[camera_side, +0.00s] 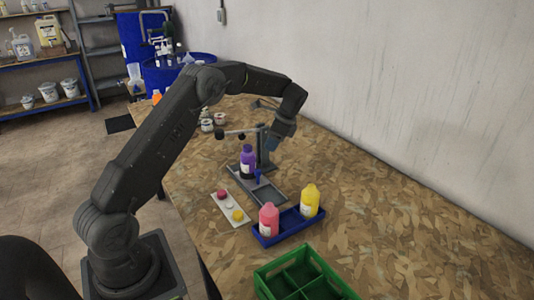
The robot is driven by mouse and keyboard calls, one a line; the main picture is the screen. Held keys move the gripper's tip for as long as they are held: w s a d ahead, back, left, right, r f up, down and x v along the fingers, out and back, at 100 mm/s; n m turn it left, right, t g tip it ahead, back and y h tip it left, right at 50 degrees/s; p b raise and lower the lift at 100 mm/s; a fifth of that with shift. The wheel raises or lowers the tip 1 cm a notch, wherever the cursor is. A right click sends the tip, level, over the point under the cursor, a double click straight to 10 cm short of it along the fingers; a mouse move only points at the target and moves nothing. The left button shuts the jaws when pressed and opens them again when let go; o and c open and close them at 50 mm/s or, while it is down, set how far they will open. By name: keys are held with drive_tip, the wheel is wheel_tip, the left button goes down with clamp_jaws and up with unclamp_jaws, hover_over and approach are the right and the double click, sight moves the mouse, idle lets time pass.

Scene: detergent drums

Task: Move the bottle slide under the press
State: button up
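A grey press (263,150) stands on the wooden table, with a lever arm reaching left from its column. A long grey base frame (268,194) extends from it toward the front right. A purple bottle (248,163) stands upright on the left part of this base, by the press. A small blue upright piece (257,176), perhaps the slide's handle, shows just right of the bottle. My gripper (273,146) is above the base, right of the press column. Its fingers are small and partly hidden, so I cannot tell whether they are open or touching anything.
A white strip (237,217) with red, white and yellow caps lies in front of the base. A blue tray (289,228) holds a pink bottle (268,218) and a yellow bottle (310,201). A green crate (305,275) stands at the front. The table's right side is clear.

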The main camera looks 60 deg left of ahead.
drive_tip(key=shift+w+d+r, duration=0.15)
drive_tip(key=shift+d+r, duration=0.05)
drive_tip(key=shift+r, duration=0.4)
drive_tip(key=n+t, duration=0.6)
drive_tip(key=n, duration=1.2)
approach(258, 170)
drive_tip(key=x, duration=0.9)
drive_tip(key=shift+f, duration=0.1)
drive_tip(key=shift+c, duration=0.3)
clamp_jaws()
